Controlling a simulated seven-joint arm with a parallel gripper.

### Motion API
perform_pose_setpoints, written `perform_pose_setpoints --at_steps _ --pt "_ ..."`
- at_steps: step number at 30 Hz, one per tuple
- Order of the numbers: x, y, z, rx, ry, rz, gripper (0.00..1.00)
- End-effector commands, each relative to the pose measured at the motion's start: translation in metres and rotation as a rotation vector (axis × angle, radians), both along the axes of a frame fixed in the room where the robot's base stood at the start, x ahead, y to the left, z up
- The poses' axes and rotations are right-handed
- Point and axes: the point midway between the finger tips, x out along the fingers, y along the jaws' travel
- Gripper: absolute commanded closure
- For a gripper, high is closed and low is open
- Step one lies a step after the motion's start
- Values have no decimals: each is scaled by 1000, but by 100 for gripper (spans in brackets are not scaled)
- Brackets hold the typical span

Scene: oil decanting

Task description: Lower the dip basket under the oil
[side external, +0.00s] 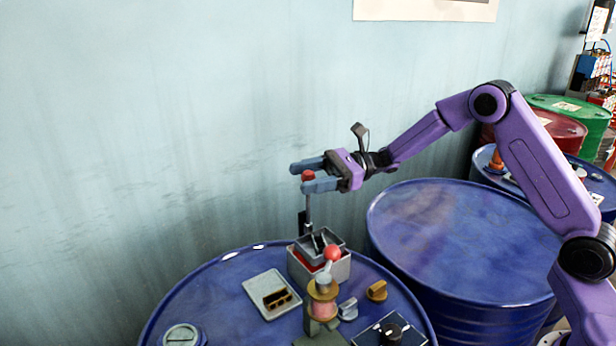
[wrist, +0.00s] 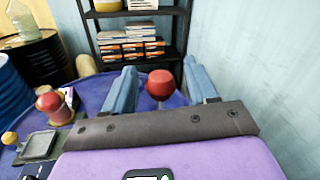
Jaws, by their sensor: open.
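The dip basket (side external: 318,240) is a small grey box at the top of the light grey tank (side external: 338,270), partly inside it. Red shows between basket and tank wall. How deep the basket sits I cannot tell. An upright dark rod (side external: 307,212) rises from it to a red ball knob (side external: 308,175). My gripper (side external: 298,178) is open, with its two blue-grey fingers either side of the knob. In the wrist view the knob (wrist: 160,84) sits between the spread fingers, with a visible gap on each side. The basket is hidden there.
A brass and pink fitting with a red-ball lever (side external: 331,254) stands close in front of the tank. A pale plate with a slotted recess (side external: 271,295) lies left of it. An empty blue drum top (side external: 460,240) is at right. The wall is behind.

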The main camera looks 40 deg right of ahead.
Motion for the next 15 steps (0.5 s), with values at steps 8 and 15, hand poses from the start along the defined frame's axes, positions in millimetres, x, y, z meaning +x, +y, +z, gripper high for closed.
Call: perform_pose_setpoints --at_steps 8,15 --pt "0 2 0 0 0 0 43" --pt "0 2 0 0 0 1 100"
